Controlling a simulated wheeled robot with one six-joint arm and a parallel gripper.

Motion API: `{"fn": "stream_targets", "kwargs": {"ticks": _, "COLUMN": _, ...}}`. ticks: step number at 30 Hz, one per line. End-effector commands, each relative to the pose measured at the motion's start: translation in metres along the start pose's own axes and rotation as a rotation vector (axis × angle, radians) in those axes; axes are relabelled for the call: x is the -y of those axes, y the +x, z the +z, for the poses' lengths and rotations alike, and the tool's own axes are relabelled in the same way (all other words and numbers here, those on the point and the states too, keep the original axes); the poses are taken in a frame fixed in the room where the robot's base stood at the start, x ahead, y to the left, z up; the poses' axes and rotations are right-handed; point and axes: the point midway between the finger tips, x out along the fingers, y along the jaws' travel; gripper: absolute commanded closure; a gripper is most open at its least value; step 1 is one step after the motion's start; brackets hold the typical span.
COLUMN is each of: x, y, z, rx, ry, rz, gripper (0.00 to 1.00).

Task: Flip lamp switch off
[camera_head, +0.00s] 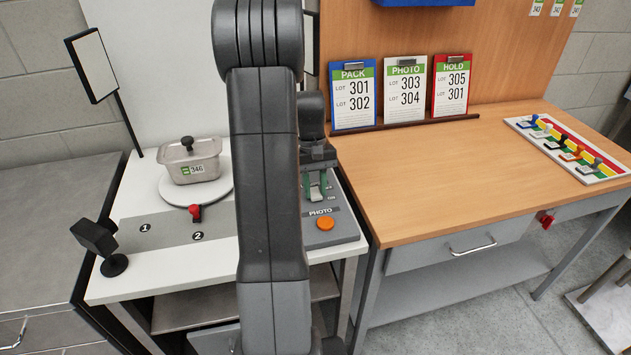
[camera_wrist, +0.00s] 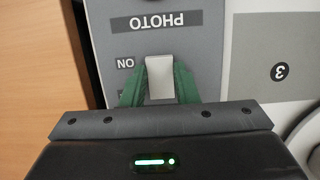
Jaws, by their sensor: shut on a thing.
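The lamp switch is a pale lever (camera_wrist: 160,78) on a grey panel marked PHOTO (camera_wrist: 208,40), beside an ON label that appears upside down in the wrist view. My gripper (camera_wrist: 159,92) has its green fingers on either side of the lever and is shut on it. In the head view the same gripper (camera_head: 316,188) reaches down onto the grey panel (camera_head: 345,228), above an orange button (camera_head: 326,223). The fingers partly hide the switch there. A flat lamp panel (camera_head: 93,66) stands on a thin pole at the left.
A lidded metal pan (camera_head: 190,161) tagged 346 sits on a round white turntable (camera_head: 222,190) left of my arm. A black device on a stand (camera_head: 97,240) is at the table's front left corner. The wooden bench (camera_head: 440,180) is mostly clear, with a colored rack (camera_head: 570,148) at right.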

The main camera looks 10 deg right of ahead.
Motion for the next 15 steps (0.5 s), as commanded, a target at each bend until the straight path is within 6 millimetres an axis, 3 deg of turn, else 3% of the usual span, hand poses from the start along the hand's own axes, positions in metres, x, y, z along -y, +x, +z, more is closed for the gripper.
{"fn": "stream_targets", "kwargs": {"ticks": 8, "x": -0.0003, "y": -0.0006, "z": -0.0004, "rx": 0.0, "ry": 0.0, "rz": 0.002, "gripper": 0.96}}
{"fn": "stream_targets", "kwargs": {"ticks": 9, "x": -0.0003, "y": -0.0006, "z": -0.0004, "rx": 0.0, "ry": 0.0, "rz": 0.002, "gripper": 0.67}}
{"fn": "stream_targets", "kwargs": {"ticks": 12, "x": -0.0003, "y": -0.0005, "z": -0.0004, "rx": 0.0, "ry": 0.0, "rz": 0.002, "gripper": 0.51}}
{"fn": "stream_targets", "kwargs": {"ticks": 15, "x": -0.0002, "y": -0.0004, "z": -0.0003, "rx": 0.0, "ry": 0.0, "rz": 0.001, "gripper": 0.51}}
